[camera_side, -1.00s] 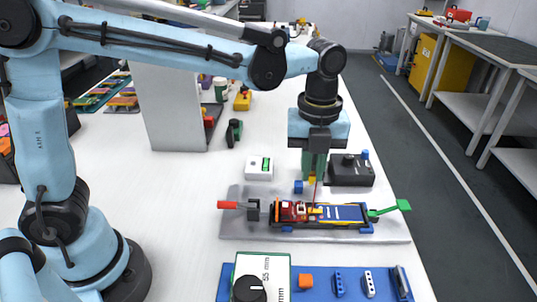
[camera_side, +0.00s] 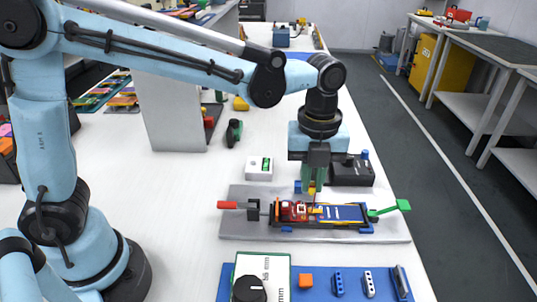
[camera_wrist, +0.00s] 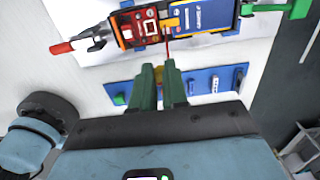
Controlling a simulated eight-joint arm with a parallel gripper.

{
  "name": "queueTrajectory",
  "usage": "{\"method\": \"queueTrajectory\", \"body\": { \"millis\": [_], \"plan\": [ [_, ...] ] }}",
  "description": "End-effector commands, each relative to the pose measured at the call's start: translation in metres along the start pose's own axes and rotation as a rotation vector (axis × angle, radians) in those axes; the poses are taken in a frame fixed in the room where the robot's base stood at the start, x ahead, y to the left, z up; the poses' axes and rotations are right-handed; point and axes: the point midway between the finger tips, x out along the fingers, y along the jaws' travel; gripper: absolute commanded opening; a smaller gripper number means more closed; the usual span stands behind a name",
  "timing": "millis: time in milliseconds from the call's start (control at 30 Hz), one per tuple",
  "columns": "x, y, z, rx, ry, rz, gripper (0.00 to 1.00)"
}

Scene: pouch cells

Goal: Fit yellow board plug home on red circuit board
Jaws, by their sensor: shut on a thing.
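My gripper (camera_side: 313,181) has green fingers shut on the yellow board plug (camera_side: 312,187). In the wrist view, the plug (camera_wrist: 159,74) shows between the fingertips (camera_wrist: 159,68), mostly hidden by them. A thin red lead (camera_wrist: 167,45) runs from near the plug to the board assembly. The red circuit board (camera_side: 293,211) lies at the left of a dark holder on the grey plate, and also shows in the wrist view (camera_wrist: 134,30). A yellow piece (camera_wrist: 170,22) sits between the board and a blue pouch cell (camera_side: 342,213). The held plug is above and apart from the board.
The grey plate (camera_side: 234,228) carries a red-handled clamp (camera_side: 229,205) at left and a green lever (camera_side: 403,205) at right. A black box (camera_side: 351,171) and white level block (camera_side: 259,169) stand behind. A blue tray (camera_side: 322,293) of parts lies in front.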

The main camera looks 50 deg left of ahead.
Motion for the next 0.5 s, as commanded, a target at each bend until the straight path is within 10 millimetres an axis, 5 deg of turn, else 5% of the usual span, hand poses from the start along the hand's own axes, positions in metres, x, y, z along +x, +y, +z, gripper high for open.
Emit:
{"method": "queueTrajectory", "body": {
  "millis": [500],
  "plan": [
    [0.025,0.0,0.0,0.0,0.0,0.0,0.0]
  ]
}}
